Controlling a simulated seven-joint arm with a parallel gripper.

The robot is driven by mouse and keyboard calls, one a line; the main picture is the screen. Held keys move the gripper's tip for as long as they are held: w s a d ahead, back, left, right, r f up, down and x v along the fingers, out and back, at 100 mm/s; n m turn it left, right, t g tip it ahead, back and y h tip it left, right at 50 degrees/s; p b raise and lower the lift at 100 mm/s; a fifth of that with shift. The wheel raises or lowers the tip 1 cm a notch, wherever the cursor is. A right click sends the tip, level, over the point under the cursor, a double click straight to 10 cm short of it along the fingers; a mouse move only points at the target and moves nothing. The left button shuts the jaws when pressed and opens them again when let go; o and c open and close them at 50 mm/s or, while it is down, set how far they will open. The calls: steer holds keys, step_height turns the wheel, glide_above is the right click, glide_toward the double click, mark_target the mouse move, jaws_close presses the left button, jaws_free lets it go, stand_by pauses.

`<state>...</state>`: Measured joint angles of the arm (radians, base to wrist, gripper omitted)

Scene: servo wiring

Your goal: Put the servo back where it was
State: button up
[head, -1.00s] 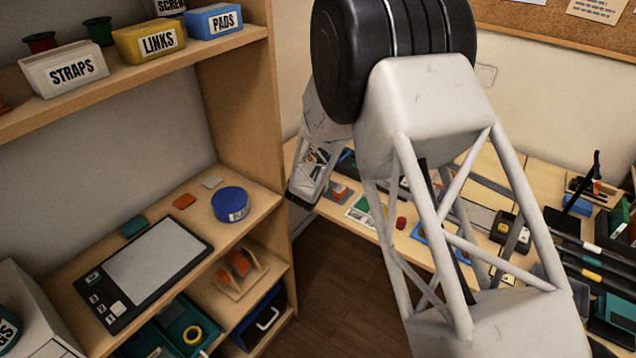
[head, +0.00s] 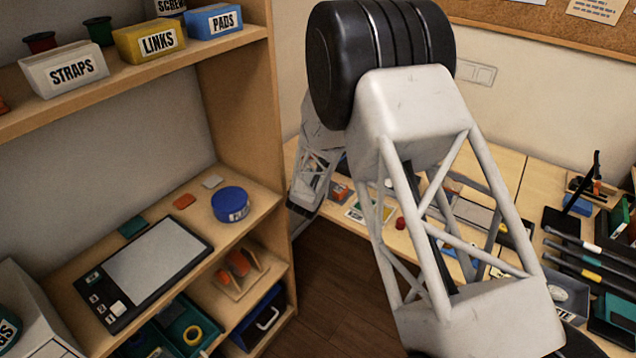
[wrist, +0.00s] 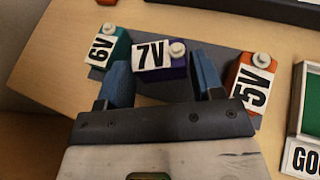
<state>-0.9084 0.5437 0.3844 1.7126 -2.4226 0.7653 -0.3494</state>
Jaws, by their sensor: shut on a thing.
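In the wrist view my gripper (wrist: 158,66) has its two blue fingers on either side of a purple servo (wrist: 174,68) and is shut on it. This servo has a white "7V" label and a white round horn on top. It is at the grey strip (wrist: 215,60), between a teal servo labelled 6V (wrist: 120,46) on the left and an orange servo labelled 5V (wrist: 252,76) on the right. I cannot tell whether its underside touches the strip. In the head view my gripper and the purple servo are hidden.
A tray with a green inside and a label starting "GOO" (wrist: 298,153) stands right of the orange servo. A dark edge runs along the back. In the head view a wooden shelf unit (head: 235,110) stands left of the workbench (head: 505,180), close to my arm.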

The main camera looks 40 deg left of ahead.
steer(key=shift+f, duration=0.1)
steer(key=o, duration=0.7)
steer(key=shift+s, duration=0.1)
steer(key=shift+v, duration=5.95)
steer(key=shift+d, duration=0.1)
